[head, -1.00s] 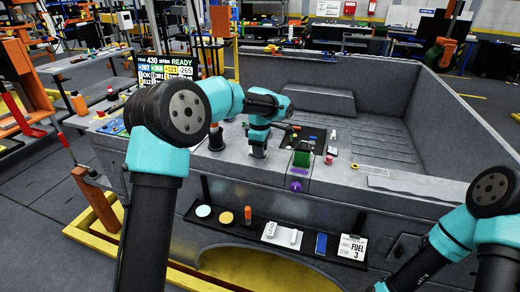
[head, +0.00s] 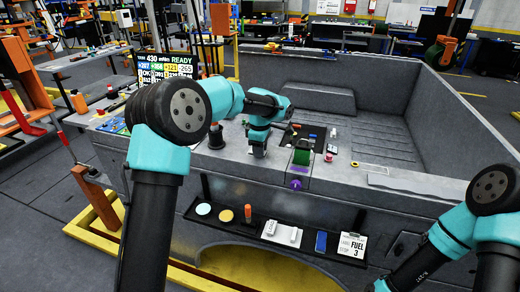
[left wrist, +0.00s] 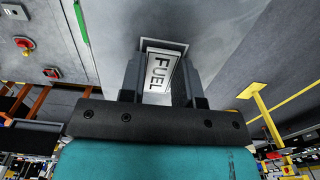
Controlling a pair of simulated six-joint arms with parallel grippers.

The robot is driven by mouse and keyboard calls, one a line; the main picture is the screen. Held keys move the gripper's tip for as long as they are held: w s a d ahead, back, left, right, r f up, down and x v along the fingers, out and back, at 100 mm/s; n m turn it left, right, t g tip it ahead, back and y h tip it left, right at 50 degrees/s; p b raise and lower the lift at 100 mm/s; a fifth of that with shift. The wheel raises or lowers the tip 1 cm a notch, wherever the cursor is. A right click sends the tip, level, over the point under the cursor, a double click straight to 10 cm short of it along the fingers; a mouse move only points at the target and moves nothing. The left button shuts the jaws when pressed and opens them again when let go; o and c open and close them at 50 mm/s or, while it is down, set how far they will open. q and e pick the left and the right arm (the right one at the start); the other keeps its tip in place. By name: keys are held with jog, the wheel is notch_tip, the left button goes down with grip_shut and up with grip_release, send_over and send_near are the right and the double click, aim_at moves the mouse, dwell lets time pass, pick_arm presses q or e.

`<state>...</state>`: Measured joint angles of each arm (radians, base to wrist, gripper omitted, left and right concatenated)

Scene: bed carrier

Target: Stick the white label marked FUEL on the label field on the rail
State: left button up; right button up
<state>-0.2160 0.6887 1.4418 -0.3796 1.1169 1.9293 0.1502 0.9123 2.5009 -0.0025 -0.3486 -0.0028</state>
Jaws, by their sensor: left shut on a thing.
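My left gripper (left wrist: 160,85) is shut on the white label marked FUEL (left wrist: 160,70), which sits between its two fingers in the left wrist view. A grey rectangle that looks like the label field (left wrist: 178,47) shows just behind the label, its far and right edges sticking out past it. I cannot tell whether the label touches it. In the head view the left gripper (head: 258,147) points down at the rail (head: 225,163), the carrier's near top ledge; the label is too small to make out there. My right gripper is out of view.
A dark tray (head: 213,220) on the carrier's front holds discs, an orange stick, white blocks, a blue block and a card reading FUEL 3 (head: 351,246). A screen (head: 167,67) stands behind the arm.

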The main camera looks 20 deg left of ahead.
pick_arm(q)
jog(key=o, duration=0.9)
jog(key=shift+r, duration=0.15)
notch_tip(320, 180, up, 17)
jog(key=shift+r, duration=0.1)
dwell(0.5)
